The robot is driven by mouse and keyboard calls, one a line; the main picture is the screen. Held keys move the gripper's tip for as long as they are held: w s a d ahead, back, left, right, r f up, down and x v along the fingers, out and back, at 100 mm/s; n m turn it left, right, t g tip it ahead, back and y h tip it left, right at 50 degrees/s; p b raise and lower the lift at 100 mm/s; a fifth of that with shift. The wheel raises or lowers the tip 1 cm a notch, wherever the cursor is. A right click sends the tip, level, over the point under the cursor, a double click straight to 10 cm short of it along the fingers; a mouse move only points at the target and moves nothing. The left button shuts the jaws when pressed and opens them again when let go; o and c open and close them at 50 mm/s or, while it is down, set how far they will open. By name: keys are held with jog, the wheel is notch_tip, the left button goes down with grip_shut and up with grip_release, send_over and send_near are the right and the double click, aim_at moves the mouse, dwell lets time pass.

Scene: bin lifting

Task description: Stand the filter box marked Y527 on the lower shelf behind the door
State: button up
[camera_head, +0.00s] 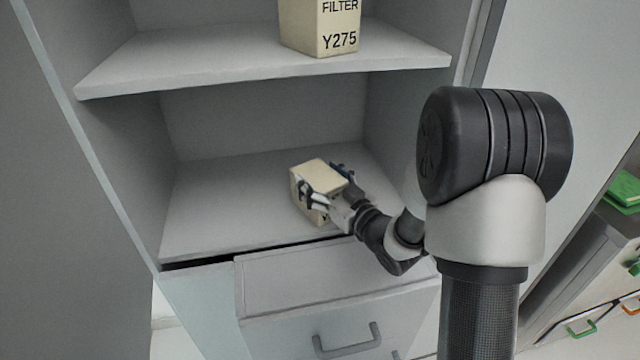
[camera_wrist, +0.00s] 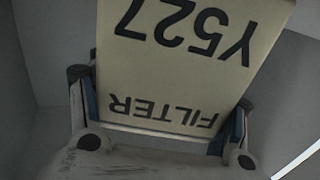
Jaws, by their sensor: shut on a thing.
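The cream filter box marked Y527 (camera_head: 318,171) is at the lower shelf (camera_head: 225,205) of the open cabinet, near its front half. Its label FILTER Y527 shows upside down in the wrist view (camera_wrist: 190,65). My gripper (camera_head: 325,190) is shut on the box, with one finger on each side of it. It reaches in from the front right. The box looks roughly upright in the head view. I cannot tell whether its base touches the shelf, as my gripper hides part of its lower side.
Another cream filter box, marked Y275 (camera_head: 322,27), stands on the upper shelf (camera_head: 250,65). Below the lower shelf a drawer (camera_head: 335,285) sticks out a little. The lower shelf is clear around the held box. Green things (camera_head: 625,190) lie on a unit at the right.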

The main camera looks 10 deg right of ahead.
jog(key=shift+r, duration=0.15)
jog(key=shift+f, duration=0.2)
jog(key=o, duration=1.3)
